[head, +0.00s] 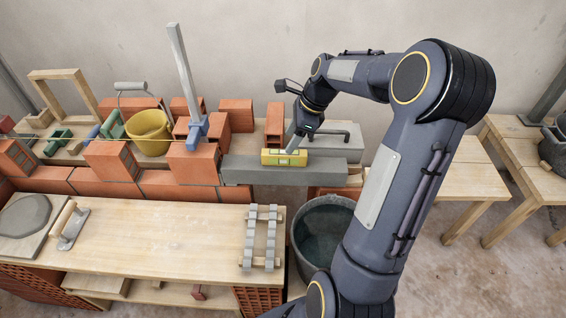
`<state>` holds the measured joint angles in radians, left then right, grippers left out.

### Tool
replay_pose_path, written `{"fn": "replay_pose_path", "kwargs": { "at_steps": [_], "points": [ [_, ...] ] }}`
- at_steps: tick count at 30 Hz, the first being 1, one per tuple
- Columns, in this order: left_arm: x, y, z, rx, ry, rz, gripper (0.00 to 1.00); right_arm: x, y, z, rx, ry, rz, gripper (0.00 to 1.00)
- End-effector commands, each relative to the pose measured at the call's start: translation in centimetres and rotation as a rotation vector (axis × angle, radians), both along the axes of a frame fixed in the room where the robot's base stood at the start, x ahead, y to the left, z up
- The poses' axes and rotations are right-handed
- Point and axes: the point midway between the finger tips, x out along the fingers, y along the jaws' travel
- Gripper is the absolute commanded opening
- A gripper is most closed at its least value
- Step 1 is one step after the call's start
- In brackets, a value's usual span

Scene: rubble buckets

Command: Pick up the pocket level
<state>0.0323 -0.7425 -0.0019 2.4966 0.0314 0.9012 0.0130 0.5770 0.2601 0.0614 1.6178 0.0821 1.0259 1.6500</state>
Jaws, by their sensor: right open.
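The pocket level (284,157) is a small yellow block with a pale green vial. It lies on a long grey slab at the middle of the brick wall. My right gripper (294,143) is just above and behind the level, pointing down at it. Its jaws are open. The fingertips are small and partly hidden by the level, so I cannot tell whether they touch it. My left gripper is not in view.
The grey slab (240,172) rests over the bricks. A yellow bucket (150,133) and a blue-footed upright post (183,75) stand to the left. A dark bucket (300,238) stands below the slab. The wooden bench (150,235) has free room in its middle.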

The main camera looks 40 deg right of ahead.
Motion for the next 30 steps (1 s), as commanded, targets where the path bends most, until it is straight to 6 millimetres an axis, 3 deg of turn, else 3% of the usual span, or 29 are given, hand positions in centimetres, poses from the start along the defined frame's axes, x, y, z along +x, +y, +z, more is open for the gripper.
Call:
{"fn": "replay_pose_path", "kwargs": {
  "at_steps": [17,26,30],
  "points": [
    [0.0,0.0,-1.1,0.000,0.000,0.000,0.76,1.4,1.4,-7.1,0.007,0.011,-0.021,0.53],
    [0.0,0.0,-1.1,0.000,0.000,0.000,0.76,1.6,1.6,-7.6,0.005,0.008,-0.021,0.53],
    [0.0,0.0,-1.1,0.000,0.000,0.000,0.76,1.6,1.6,-7.5,0.005,0.008,-0.021,0.37]
  ]
}}
